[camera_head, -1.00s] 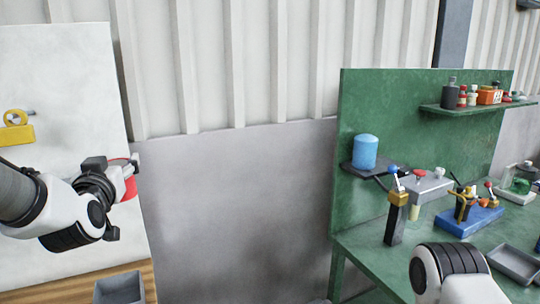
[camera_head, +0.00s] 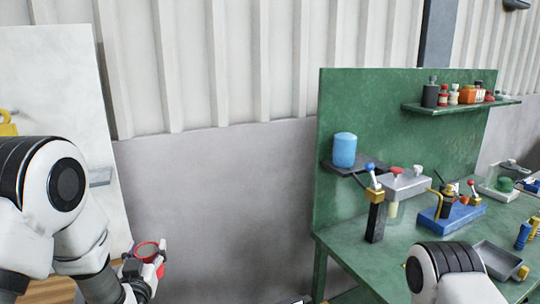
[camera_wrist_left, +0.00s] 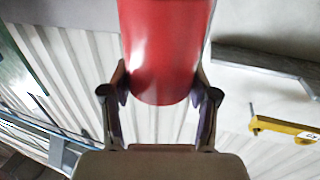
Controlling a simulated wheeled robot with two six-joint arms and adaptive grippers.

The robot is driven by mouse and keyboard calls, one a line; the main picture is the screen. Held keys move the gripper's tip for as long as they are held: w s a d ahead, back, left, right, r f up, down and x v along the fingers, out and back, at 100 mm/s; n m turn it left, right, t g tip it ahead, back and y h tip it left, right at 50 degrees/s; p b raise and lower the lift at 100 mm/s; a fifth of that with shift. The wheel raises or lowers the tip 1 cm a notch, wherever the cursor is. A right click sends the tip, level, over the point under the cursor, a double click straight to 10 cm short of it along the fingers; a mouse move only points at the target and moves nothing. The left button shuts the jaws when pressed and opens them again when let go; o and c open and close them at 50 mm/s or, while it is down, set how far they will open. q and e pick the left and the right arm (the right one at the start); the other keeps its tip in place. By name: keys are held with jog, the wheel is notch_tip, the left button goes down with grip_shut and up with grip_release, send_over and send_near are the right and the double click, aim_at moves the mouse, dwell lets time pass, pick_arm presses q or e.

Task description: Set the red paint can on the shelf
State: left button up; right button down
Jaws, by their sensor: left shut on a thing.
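The red paint can (camera_head: 147,254) is held in my left gripper (camera_head: 146,263), low in front of the grey wall and beside the white panel. The can looks open at the top. In the left wrist view the red can (camera_wrist_left: 166,50) fills the space between the two fingers of the left gripper (camera_wrist_left: 160,97), which are shut on its sides. A small grey shelf (camera_head: 100,176) on the white panel is above and left of the can, apart from it. A green shelf (camera_head: 450,108) with several bottles is far right. My right gripper is out of view; only part of that arm shows.
A green workbench (camera_head: 345,240) stands at right with levers, a grey tray (camera_head: 497,262) and a blue-based fixture. A blue can (camera_head: 344,150) sits on a small dark shelf (camera_head: 368,164). The grey wall (camera_head: 220,210) between panel and bench is clear. A yellow item (camera_head: 8,124) hangs at far left.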

pick_arm(q)
jog(key=s+d+f+m+h, duration=0.1)
jog(key=s+d+f, duration=0.25)
jog(key=f, duration=0.65)
jog(key=s+d+f+h, duration=0.15)
jog(key=s+f, duration=0.25)
jog(key=f, duration=0.6)
jog(key=d+r+m, duration=0.1)
jog(key=d+r, duration=0.2)
jog(key=r, duration=0.3)
jog(key=shift+d+r+h, duration=0.15)
jog(key=shift+d+h, duration=0.05)
jog(key=shift+h, duration=0.15)
